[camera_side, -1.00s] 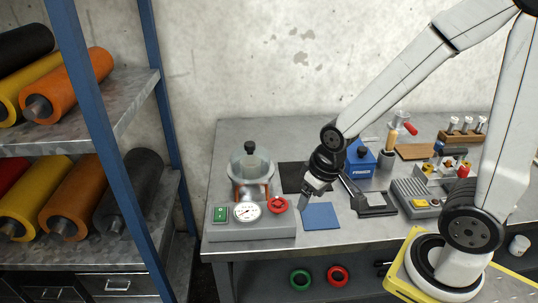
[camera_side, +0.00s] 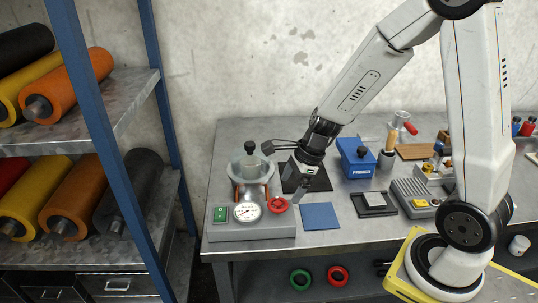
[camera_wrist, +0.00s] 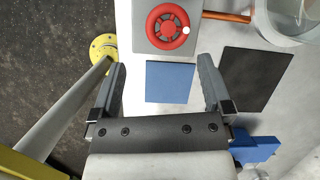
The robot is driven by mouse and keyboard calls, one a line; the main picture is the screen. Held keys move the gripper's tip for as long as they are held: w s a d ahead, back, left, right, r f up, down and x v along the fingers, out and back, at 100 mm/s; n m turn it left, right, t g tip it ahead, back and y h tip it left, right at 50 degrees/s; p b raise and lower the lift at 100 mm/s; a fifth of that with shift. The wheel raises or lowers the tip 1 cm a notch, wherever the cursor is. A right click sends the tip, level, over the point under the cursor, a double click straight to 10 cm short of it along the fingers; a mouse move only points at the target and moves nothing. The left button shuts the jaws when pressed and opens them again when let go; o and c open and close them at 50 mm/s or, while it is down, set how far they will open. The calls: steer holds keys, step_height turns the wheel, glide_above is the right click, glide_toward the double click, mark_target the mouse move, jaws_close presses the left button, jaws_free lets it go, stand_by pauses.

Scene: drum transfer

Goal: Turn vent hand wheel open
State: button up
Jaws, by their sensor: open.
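The red vent hand wheel (camera_side: 278,205) sits on the grey base unit (camera_side: 255,231), at the right of the round gauge. It also shows in the wrist view (camera_wrist: 170,27), with a white knob on its rim. My gripper (camera_side: 296,200) is close to the right of the wheel in the side view. In the wrist view my gripper (camera_wrist: 165,85) has its jaws spread wide and empty, with the wheel ahead beyond the fingertips. I see no contact with the wheel.
A green switch (camera_side: 220,214) and a gauge (camera_side: 247,211) share the base unit, with a glass vessel (camera_side: 250,167) behind. A blue mat (camera_side: 320,216) lies flat to the right; a black mat (camera_side: 318,180) lies farther back. A blue box (camera_side: 356,158) stands at the back right.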

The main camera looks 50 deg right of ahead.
mark_target(279, 202)
steer(key=shift+w+d+f+m, duration=0.1)
steer(key=shift+w+m, duration=0.15)
steer(key=shift+m, duration=0.35)
steer(key=shift+w+d+f+m, duration=0.1)
steer(key=shift+w+m, duration=0.1)
steer(key=shift+m, duration=0.4)
steer(key=shift+f, duration=0.1)
steer(key=shift+x, duration=3.7)
steer(key=shift+w+a, duration=0.1)
steer(key=c, duration=1.1)
